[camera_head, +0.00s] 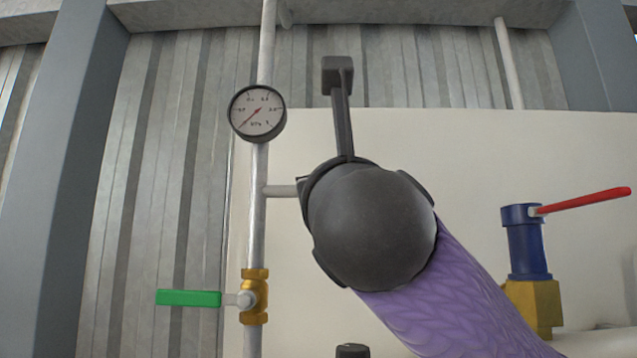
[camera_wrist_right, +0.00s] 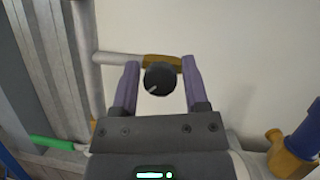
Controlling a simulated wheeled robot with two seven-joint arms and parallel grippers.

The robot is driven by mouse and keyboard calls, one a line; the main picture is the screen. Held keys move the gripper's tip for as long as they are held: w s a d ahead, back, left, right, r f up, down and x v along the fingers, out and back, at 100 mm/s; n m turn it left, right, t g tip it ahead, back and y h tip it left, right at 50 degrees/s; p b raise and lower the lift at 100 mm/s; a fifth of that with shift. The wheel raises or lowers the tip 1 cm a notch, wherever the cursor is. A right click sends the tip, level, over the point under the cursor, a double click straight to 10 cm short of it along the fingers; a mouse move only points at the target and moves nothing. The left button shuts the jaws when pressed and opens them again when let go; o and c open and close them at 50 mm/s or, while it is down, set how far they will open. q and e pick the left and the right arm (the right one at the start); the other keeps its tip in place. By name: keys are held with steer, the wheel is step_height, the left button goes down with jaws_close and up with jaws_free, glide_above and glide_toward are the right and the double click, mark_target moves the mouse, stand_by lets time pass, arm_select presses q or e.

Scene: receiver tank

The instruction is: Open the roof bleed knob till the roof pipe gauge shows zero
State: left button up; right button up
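The roof bleed knob (camera_wrist_right: 159,77), round and black with a white mark pointing lower left, shows in the right wrist view on a brass fitting (camera_wrist_right: 163,62) at the end of a short side pipe. My right gripper (camera_wrist_right: 160,75) is open, its purple fingers on either side of the knob with a small gap on each side. In the head view my dark wrist and purple arm hide the knob and the gripper. The roof pipe gauge (camera_head: 257,113) is on the upright pipe; its red needle appears to point lower left, with numerals too small to read surely. My left gripper is not in view.
Below the gauge is a brass valve (camera_head: 254,297) with a green lever (camera_head: 188,298) pointing left. At the right stands a blue and brass valve (camera_head: 527,243) with a red lever (camera_head: 585,202). A pale wall lies behind the knob.

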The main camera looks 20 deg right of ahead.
jaws_close()
